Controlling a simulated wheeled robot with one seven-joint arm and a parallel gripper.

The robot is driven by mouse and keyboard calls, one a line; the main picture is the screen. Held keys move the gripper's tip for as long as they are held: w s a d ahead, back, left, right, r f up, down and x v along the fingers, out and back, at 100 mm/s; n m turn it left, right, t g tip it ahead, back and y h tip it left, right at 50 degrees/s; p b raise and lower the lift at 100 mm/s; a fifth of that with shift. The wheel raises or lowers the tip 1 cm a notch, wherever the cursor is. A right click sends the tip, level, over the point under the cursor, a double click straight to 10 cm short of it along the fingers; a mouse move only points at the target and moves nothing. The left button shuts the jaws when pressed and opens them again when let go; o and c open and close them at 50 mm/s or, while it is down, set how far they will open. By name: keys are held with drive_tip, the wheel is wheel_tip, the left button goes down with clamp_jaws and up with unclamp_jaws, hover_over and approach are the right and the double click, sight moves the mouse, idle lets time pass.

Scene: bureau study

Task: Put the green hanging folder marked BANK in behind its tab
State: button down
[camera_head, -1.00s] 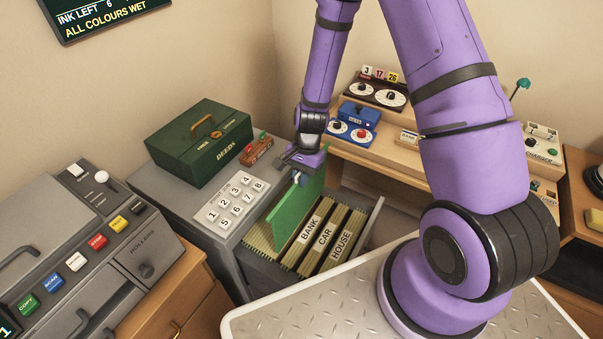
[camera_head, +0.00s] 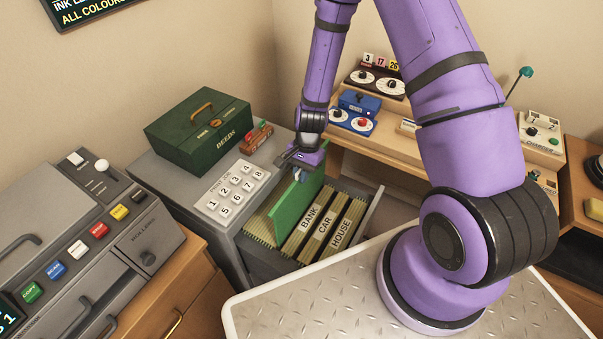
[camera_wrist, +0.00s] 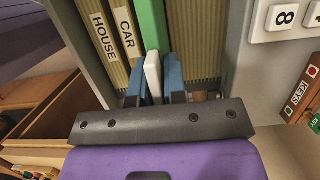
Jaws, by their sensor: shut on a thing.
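The green hanging folder (camera_head: 296,208) stands upright in the open file drawer (camera_head: 262,262), just left of the BANK tab (camera_head: 309,218). Its lower part is hidden among the drawer's ribbed dividers. My gripper (camera_head: 299,175) is shut on the folder's top edge. In the wrist view, the blue fingers (camera_wrist: 154,85) close on a white piece (camera_wrist: 153,72) at the top of the green folder (camera_wrist: 151,25). The CAR tab (camera_wrist: 125,28) and HOUSE tab (camera_wrist: 104,38) show beside it there; the BANK tab does not show. Any marking on the folder is not visible.
A numbered keypad (camera_head: 238,187) lies on the cabinet top left of the drawer. A green DEEDS box (camera_head: 198,140) and a small red-brown item (camera_head: 256,137) stand behind it. A desk with blue device (camera_head: 353,112) is at back right. A grey machine (camera_head: 80,240) is at left.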

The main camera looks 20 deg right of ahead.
sight(306, 186)
drive_tip(key=shift+f, duration=0.1)
drive_tip(key=shift+f, duration=9.55)
drive_tip(key=c, duration=1.1)
unclamp_jaws()
drive_tip(key=shift+r, duration=0.1)
drive_tip(key=v, duration=1)
drive_tip(key=shift+d+r, duration=0.15)
drive_tip(key=shift+r, duration=0.15)
drive_tip(key=shift+w, duration=0.1)
